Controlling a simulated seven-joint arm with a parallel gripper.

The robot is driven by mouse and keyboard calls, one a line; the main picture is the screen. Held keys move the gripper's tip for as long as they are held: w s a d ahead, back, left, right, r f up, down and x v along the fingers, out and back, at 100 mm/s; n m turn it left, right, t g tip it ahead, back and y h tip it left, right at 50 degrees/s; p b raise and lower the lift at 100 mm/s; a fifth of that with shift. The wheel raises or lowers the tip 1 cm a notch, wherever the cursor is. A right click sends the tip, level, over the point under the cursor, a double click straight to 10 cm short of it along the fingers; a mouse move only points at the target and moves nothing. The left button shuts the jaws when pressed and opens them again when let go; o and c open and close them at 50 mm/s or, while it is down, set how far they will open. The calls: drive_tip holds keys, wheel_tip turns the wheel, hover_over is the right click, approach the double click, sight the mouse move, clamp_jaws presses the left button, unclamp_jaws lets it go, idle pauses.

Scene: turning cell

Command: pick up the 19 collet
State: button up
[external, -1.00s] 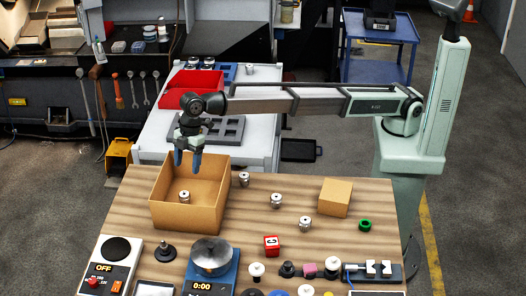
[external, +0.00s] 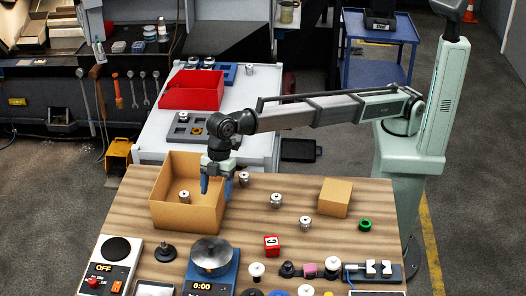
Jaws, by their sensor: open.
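Several small silver collets look alike, and any size marks are too small to read. One collet (external: 184,196) is inside the open cardboard box (external: 170,215). Three stand on the wooden table to the right of the box: one near its back right corner (external: 243,180), one further forward (external: 276,201), and one further right (external: 305,223). I cannot tell which is the 19. My gripper (external: 214,188) points down with blue fingers, open and empty, at the right side of the box. Its height over the box wall is hard to tell.
A scale (external: 211,270) and a row of tooling fill the front. Behind is a cart with a red bin (external: 190,92) and a grey tray (external: 178,132).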

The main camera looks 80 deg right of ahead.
drive_tip(key=s+a+n, duration=0.1)
drive_tip(key=s+a, duration=0.4)
drive_tip(key=s, duration=0.4)
drive_tip(key=n+g+h, duration=0.1)
drive_tip(key=n+h, duration=0.2)
hover_over(305, 220)
drive_tip(key=f, duration=0.1)
drive_tip(key=shift+d+f, duration=0.1)
drive_tip(key=shift+f, duration=6.35)
drive_tip(key=c, duration=1.2)
